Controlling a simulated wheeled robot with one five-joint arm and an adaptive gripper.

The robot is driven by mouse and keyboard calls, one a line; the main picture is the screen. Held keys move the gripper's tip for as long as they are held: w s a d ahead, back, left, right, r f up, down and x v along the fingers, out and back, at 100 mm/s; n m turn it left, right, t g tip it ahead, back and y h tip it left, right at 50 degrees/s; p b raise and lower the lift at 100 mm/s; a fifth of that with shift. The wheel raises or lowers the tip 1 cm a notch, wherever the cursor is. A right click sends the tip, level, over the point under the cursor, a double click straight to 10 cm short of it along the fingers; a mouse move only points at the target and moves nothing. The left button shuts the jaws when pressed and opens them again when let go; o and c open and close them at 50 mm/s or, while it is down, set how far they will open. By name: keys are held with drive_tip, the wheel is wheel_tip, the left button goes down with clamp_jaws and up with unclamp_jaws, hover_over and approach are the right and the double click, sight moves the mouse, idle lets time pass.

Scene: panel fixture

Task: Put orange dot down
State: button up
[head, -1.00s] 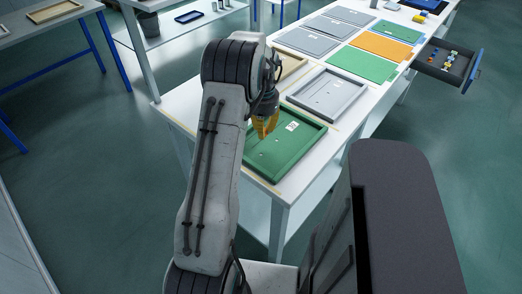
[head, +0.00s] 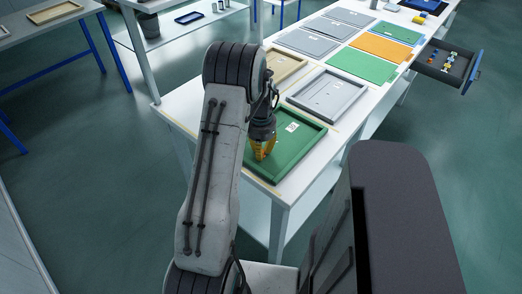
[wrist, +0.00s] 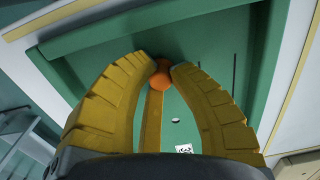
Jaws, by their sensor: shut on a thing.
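The orange dot (wrist: 160,80) shows between my fingertips in the wrist view. My gripper (wrist: 164,70) is shut on it, with yellow ribbed fingers on both sides. In the head view my gripper (head: 262,152) points down over the green tray (head: 290,163) at the table's near end. A small pale round spot (wrist: 175,120) and a printed marker (wrist: 184,148) lie on the tray floor.
A grey tray (head: 327,92) and a tan tray (head: 285,66) stand behind the green one. Flat grey, green and orange panels (head: 380,48) lie farther back. An open drawer (head: 446,64) with several small coloured pieces juts out at right.

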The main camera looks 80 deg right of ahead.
drive_tip(key=shift+f, duration=0.15)
drive_tip(key=o, duration=0.7)
drive_tip(key=shift+c, duration=0.2)
drive_tip(key=shift+r, duration=0.2)
wheel_tip(320, 180, up, 12)
idle(0.3)
